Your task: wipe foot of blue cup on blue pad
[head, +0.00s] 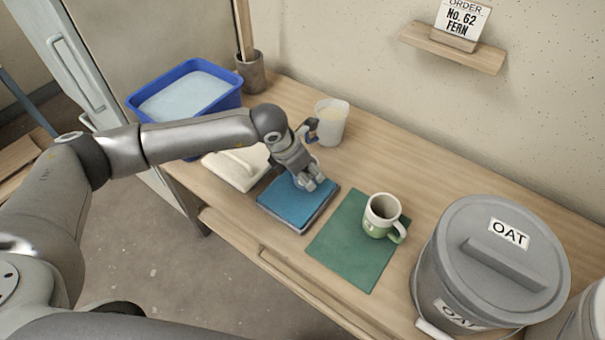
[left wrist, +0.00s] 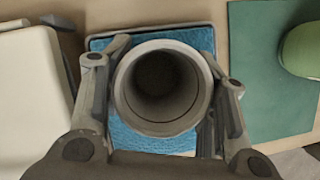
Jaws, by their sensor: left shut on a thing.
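My left gripper (head: 314,183) is low over the blue pad (head: 289,206). In the left wrist view its fingers are shut on both sides of a round cup, which I take as the blue cup (left wrist: 160,118). The cup's mouth faces the camera, showing a grey rim and dark inside. Its outside colour, its foot and any contact with the pad are hidden. The head view does not show this cup clearly. The blue pad also shows behind the cup in the left wrist view (left wrist: 203,38). My right gripper is not in view.
A green mat (head: 345,250) with a green and white mug (head: 381,215) lies right of the pad. A pale board (head: 232,172) lies left. A pale container (head: 333,122) stands behind, with a blue tub (head: 187,118) at back left and an OAT bucket (head: 480,265) at right.

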